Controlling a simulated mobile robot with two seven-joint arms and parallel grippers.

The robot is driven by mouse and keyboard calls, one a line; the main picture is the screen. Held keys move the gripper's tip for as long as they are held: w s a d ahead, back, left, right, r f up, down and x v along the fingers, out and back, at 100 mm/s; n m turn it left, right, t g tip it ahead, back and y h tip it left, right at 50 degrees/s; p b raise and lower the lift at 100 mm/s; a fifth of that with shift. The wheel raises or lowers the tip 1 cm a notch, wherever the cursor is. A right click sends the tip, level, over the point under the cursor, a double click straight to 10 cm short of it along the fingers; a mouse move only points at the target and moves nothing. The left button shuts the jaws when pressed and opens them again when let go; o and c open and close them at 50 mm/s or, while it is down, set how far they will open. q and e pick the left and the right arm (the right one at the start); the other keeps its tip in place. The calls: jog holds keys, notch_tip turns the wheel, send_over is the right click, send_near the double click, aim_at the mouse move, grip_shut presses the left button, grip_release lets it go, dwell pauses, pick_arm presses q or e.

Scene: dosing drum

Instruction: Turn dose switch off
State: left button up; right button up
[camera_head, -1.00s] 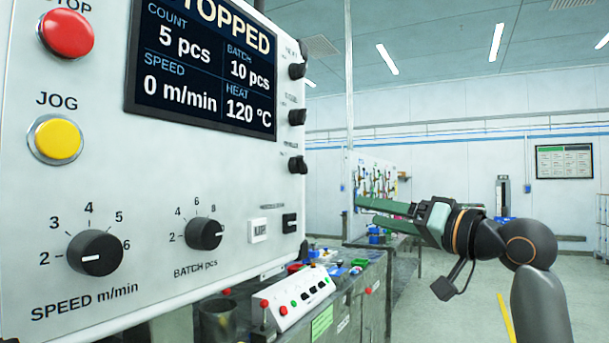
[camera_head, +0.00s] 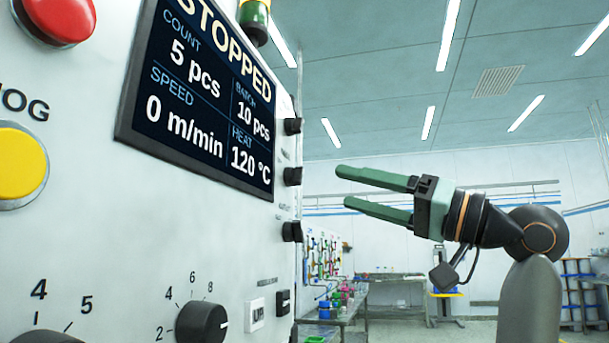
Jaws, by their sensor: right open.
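The control panel (camera_head: 90,230) fills the left of the head view. Three black switch knobs stand in a column at its right edge: an upper one (camera_head: 292,126), a middle one (camera_head: 292,176) and a lower one (camera_head: 291,231). Their labels are too small and slanted to read, so I cannot tell which is the dose switch. My right gripper (camera_head: 345,188) has two green fingers apart and empty. It points left at the panel edge, at about the height of the middle knob, and appears apart from the knobs. My left gripper is not in view.
The display (camera_head: 200,90) reads STOPPED. A red button (camera_head: 60,15), a yellow JOG button (camera_head: 15,165), a batch dial (camera_head: 202,322) and a black rocker switch (camera_head: 283,302) are on the panel. A workbench (camera_head: 350,305) stands behind. The space around my right gripper looks clear.

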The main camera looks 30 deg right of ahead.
aim_at(302, 177)
jog(key=p+x, duration=0.1)
jog(key=x, duration=0.7)
jog(key=shift+w+a+r, duration=0.15)
jog(key=shift+w, duration=0.1)
grip_shut()
